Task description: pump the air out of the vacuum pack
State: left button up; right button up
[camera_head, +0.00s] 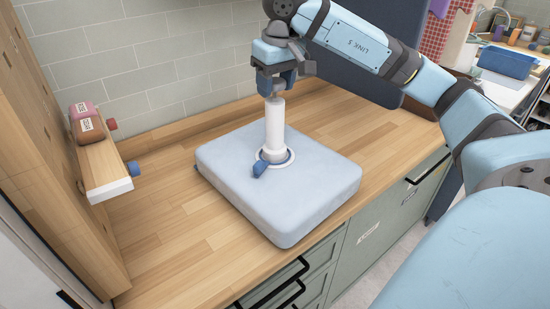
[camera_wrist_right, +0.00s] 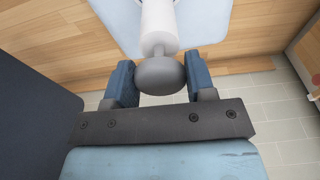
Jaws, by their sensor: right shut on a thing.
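The vacuum pack (camera_head: 300,205) is a thick, pale blue-grey square pack lying flat on the wooden counter. A white cylindrical pump (camera_head: 275,125) stands upright on the round white valve (camera_head: 289,159) on its top, with a blue tab (camera_head: 259,168) beside it. My right gripper (camera_head: 277,85) is at the pump's upper end, shut on its handle. In the right wrist view the grey knob-shaped handle (camera_wrist_right: 160,75) sits between the two blue fingers, with the white pump body (camera_wrist_right: 158,22) beyond. My left gripper is not in view.
The wooden counter (camera_head: 165,235) is clear around the pack. A small wooden shelf (camera_head: 106,168) with rolled items (camera_head: 88,122) is at the left. A tiled wall (camera_head: 160,60) stands behind. A blue bin (camera_head: 507,62) is at the far right.

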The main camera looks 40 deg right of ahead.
jog(key=shift+r+p, duration=0.85)
jog(key=shift+r, duration=0.4)
jog(key=shift+r+p, duration=0.9)
jog(key=shift+r, duration=0.35)
